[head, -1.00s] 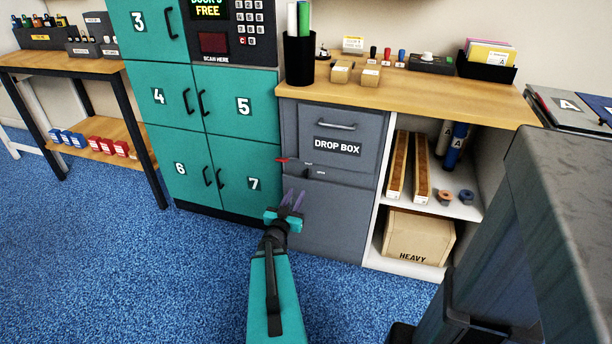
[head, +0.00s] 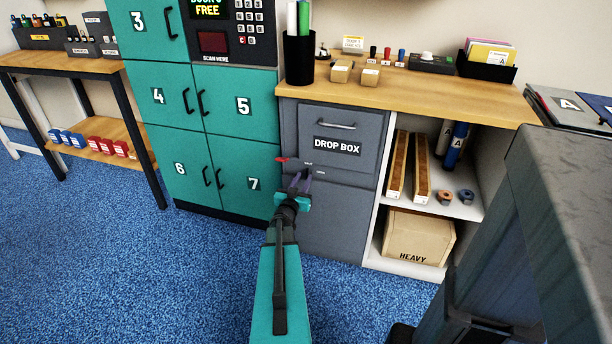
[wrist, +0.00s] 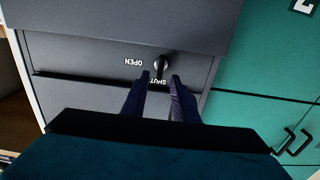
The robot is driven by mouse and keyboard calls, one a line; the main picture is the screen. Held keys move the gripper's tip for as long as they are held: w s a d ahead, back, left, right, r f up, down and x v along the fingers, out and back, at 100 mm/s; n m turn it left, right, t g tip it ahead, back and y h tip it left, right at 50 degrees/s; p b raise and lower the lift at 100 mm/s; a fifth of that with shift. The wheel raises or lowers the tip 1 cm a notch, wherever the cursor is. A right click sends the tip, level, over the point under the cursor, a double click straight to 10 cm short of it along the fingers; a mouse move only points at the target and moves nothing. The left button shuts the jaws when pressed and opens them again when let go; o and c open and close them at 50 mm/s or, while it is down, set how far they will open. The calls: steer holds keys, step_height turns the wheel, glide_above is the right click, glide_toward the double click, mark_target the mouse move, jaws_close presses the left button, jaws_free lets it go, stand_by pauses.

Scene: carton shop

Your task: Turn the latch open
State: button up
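The latch (wrist: 160,64) is a small dark knob with a narrow handle on the grey drop box front, between OPEN and SHUT markings. In the wrist view its handle points toward the SHUT marking and the gripper. My gripper (wrist: 161,77) is open, with its two dark fingers on either side of the handle's near end. I cannot tell whether they touch it. In the head view my gripper (head: 302,176) is at the drop box (head: 345,120) front, below the drawer, and its fingertips mostly hide the latch.
A red tab (head: 284,160) sticks out at the drop box's left edge. Teal lockers (head: 235,150) stand to the left. Open shelves with a HEAVY carton (head: 420,237) are to the right. A dark grey counter (head: 570,190) fills the right foreground. Blue floor lies free at left.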

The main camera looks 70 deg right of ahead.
mark_target(307, 173)
steer(key=shift+w+d, duration=0.1)
steer(key=shift+d, duration=1.6)
steer(key=c, duration=0.6)
steer(key=shift+d, duration=0.35)
jaws_close()
steer(key=shift+a, duration=0.35)
